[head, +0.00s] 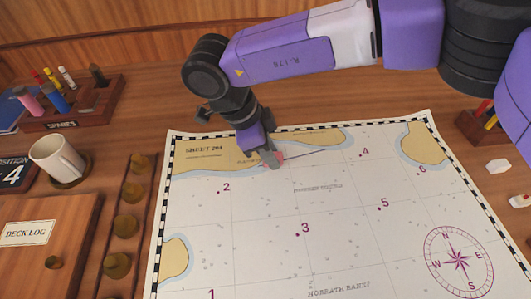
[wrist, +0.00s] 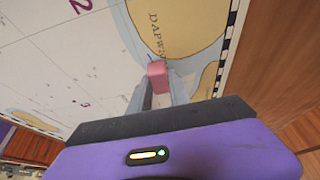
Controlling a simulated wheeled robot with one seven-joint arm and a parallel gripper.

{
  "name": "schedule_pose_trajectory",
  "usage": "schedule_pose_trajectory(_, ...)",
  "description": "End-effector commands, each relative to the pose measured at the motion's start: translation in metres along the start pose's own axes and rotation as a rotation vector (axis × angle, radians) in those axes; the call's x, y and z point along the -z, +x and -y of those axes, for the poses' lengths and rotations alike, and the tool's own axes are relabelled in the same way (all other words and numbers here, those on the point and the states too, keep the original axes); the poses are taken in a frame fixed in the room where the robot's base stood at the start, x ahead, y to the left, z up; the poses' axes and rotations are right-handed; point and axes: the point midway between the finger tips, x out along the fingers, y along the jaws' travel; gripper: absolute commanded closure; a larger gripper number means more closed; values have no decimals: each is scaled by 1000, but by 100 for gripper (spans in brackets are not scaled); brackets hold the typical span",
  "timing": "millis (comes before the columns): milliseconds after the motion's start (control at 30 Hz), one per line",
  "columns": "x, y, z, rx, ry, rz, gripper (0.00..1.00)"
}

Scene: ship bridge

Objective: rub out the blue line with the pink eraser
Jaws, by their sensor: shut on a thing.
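My gripper (head: 270,159) is shut on the pink eraser, low over the upper part of the chart (head: 330,215). In the wrist view the pink eraser (wrist: 157,70) sits between the two grey fingers, over the coast by the tan land. In the head view only a small pink edge of the eraser (head: 281,157) shows beside the fingertips. A thin dark line (head: 305,155) runs right from the eraser towards the number 4; its colour is hard to tell. I cannot tell whether the eraser touches the paper.
A white mug (head: 57,161), a pen rack (head: 75,108) and the deck log (head: 42,235) stand left of the chart. Several brass weights (head: 126,223) line its left side. A white block (head: 498,166) lies to the right. The chart's middle is clear.

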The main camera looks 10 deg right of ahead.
Motion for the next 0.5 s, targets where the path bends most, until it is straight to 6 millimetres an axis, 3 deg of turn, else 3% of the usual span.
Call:
schedule_pose_trajectory(167, 11, 5, 2, -1, 1, -2, 100)
schedule_pose_trajectory(500, 13, 6, 2, -1, 1, -2, 100)
